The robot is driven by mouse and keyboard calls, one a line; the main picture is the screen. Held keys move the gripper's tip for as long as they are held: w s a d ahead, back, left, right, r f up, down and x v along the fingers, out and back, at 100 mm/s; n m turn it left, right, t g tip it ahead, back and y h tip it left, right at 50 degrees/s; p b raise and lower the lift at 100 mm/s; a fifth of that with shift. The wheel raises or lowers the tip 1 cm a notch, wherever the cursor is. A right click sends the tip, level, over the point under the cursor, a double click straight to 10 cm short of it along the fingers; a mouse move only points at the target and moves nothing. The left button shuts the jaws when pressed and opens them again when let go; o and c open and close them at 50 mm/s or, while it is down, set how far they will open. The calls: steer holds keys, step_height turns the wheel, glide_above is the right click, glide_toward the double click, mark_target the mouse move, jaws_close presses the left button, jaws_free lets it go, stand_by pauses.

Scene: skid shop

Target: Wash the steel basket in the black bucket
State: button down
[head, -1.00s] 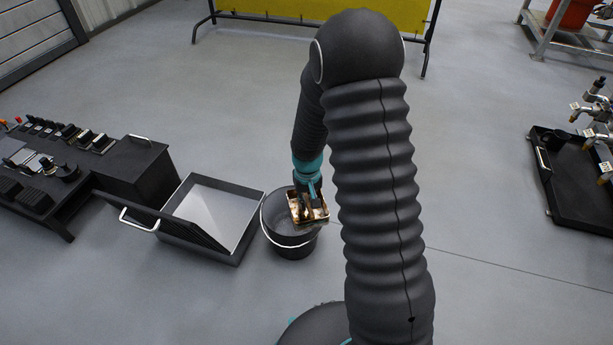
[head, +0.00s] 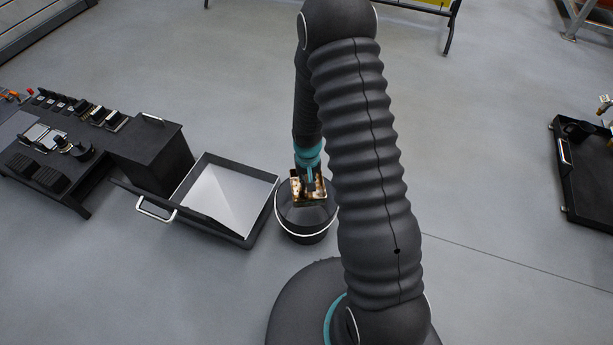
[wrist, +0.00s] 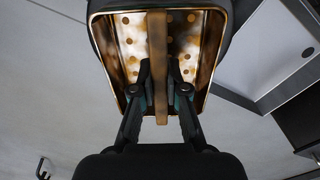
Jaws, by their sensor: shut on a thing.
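The steel basket (head: 297,194) is a small box with brown stains, at the mouth of the black bucket (head: 306,225) in the head view. The bucket stands on the floor and has a pale wire handle. In the wrist view the basket (wrist: 208,50) shows a perforated, stained bottom and a brown strap handle across its middle. My gripper (wrist: 160,75) is shut on that strap. In the head view my gripper (head: 309,180) is above the bucket, with the basket over or just inside its rim; I cannot tell how deep. The bucket's inside is mostly hidden.
A dark tray with a pale sloped inside (head: 268,175) stands just left of the bucket. A low black bench with small parts (head: 75,190) is further left. A black tray (head: 590,212) lies at the far right. The floor between is clear.

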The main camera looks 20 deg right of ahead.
step_height(320, 180, down, 20)
steer(key=b, duration=1.1)
steer(key=shift+r, duration=0.15)
stand_by(0.4)
steer(key=shift+r, duration=0.1)
stand_by(2.1)
steer(key=shift+r+p, duration=5.35)
steer(key=shift+r, duration=4.05)
